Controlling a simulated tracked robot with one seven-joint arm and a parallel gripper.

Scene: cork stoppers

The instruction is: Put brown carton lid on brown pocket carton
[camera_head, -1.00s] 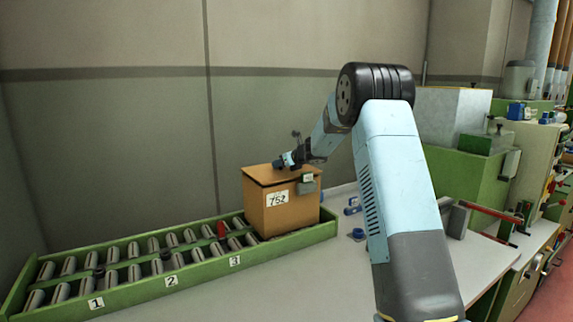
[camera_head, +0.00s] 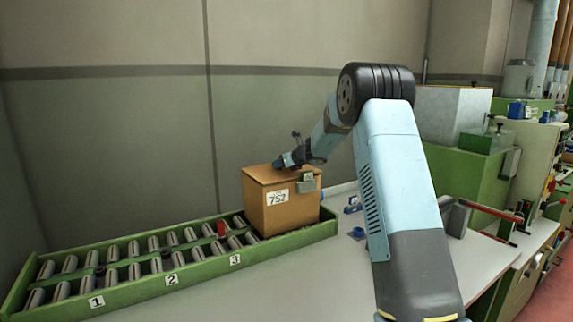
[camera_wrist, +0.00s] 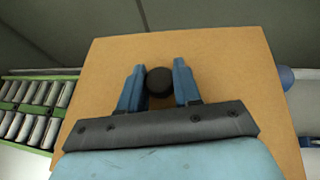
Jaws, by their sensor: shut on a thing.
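The brown pocket carton (camera_head: 281,210) stands upright at the right end of the roller track, with a white label "752" and a grey pocket on its front. The brown carton lid (camera_head: 270,174) lies on top of the carton and looks level, with its edges along the carton's walls. It fills most of the wrist view (camera_wrist: 226,75). My gripper (camera_head: 281,162) is above the lid's middle. In the wrist view its blue fingers (camera_wrist: 160,82) are shut on the lid's dark round knob (camera_wrist: 159,79).
Small blue parts (camera_head: 357,233) lie on the white table right of the carton. A wall is close behind.

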